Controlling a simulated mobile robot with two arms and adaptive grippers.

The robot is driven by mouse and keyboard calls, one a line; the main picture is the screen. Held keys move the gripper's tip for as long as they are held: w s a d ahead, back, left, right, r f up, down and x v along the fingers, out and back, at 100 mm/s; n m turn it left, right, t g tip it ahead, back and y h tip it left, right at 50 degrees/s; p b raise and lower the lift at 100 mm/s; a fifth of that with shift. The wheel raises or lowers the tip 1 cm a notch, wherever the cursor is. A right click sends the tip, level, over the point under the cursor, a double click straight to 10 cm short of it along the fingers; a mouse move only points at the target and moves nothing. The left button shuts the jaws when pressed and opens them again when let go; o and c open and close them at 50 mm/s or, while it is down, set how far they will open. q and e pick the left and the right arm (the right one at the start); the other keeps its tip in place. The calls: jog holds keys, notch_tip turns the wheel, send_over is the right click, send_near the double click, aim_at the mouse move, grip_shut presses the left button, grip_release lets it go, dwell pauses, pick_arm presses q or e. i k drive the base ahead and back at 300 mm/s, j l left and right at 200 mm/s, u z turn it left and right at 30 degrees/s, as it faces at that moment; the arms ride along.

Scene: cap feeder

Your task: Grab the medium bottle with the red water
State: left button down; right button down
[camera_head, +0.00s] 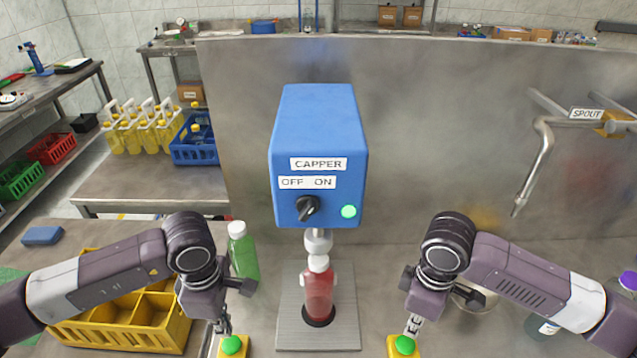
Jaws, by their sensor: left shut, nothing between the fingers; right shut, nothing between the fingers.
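The bottle with red water (319,293) stands upright on the metal base plate (289,335), under the head of the blue capper (318,137). It has a white cap. My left gripper (226,332) is shut and empty, to the left of the bottle and just above a yellow box with a green button (233,345). My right gripper (412,328) is shut and empty, to the right of the bottle, just above another green button (403,344). Both grippers are apart from the bottle.
A green bottle with a white cap (242,252) stands left of the plate, close behind my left gripper. A yellow crate (178,335) with compartments lies at the left. A metal spout (538,160) juts out at the right. A bowl (480,299) sits behind my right arm.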

aim_at(318, 288)
jog(key=k, duration=1)
